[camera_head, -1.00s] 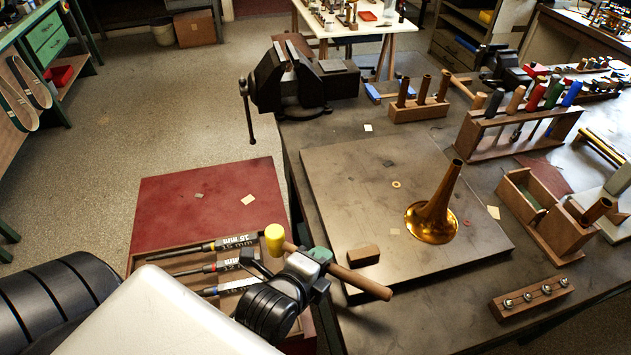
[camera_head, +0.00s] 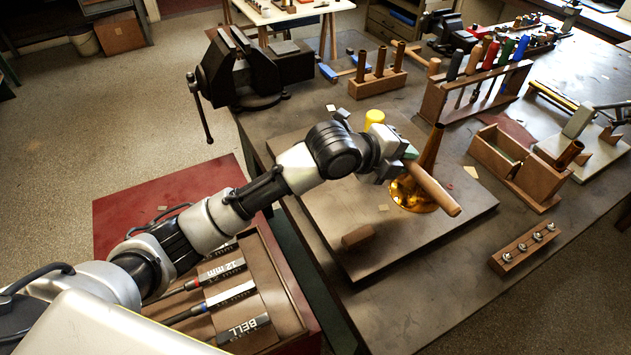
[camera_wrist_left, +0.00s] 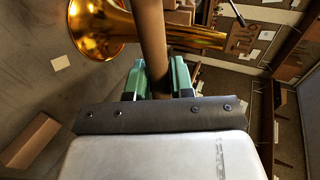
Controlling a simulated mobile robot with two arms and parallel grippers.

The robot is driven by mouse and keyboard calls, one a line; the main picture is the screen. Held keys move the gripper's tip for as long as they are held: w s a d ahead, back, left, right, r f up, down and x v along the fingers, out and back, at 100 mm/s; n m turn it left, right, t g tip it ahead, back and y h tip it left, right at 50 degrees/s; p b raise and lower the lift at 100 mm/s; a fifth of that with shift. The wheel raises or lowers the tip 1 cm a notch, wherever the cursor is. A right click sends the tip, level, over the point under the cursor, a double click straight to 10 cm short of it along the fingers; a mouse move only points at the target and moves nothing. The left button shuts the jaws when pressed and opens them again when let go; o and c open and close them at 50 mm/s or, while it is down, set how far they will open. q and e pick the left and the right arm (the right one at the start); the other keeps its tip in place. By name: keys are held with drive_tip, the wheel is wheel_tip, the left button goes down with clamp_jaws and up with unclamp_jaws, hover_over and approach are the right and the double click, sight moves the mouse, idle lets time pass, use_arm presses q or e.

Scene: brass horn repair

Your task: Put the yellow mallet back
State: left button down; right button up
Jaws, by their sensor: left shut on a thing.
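The yellow mallet has a yellow head (camera_head: 375,118) and a brown wooden handle (camera_head: 433,188). My left gripper (camera_head: 408,157) is shut on the handle and holds the mallet above the grey plate on the bench, in front of the brass horn bell (camera_head: 412,192). The mallet partly hides the bell from the head camera. In the left wrist view, the green finger pads (camera_wrist_left: 158,78) close around the handle (camera_wrist_left: 152,35), with the bell (camera_wrist_left: 95,28) beside it; the yellow head is not visible there. My right gripper is not in view.
A black vise (camera_head: 250,70) stands at the bench's far left corner. A wooden block with upright posts (camera_head: 378,82), a screwdriver rack (camera_head: 470,95), an open wooden box (camera_head: 500,152) and a hammer on a stand (camera_head: 578,122) line the bench. A tool drawer (camera_head: 275,310) is open below.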

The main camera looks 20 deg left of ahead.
use_arm(q)
drive_tip(key=shift+w+a+r, duration=0.1)
drive_tip(key=shift+w+a, duration=0.15)
drive_tip(key=shift+a, duration=0.05)
drive_tip(key=p, duration=0.3)
hover_over(336, 210)
drive_tip(key=f, duration=0.6)
drive_tip(key=shift+w+d+f, duration=0.1)
drive_tip(key=shift+w+d, duration=0.15)
drive_tip(key=shift+s+a+f, duration=0.15)
drive_tip(key=shift+a+f, duration=0.05)
wheel_tip(336, 210, down, 4)
drive_tip(key=shift+f+p, duration=0.1)
drive_tip(key=shift+p, duration=0.65)
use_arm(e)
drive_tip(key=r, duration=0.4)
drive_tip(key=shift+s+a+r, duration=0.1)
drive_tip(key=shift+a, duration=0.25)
use_arm(q)
drive_tip(key=c, duration=1.3)
unclamp_jaws()
drive_tip(key=shift+f, duration=0.1)
drive_tip(key=shift+o, duration=0.2)
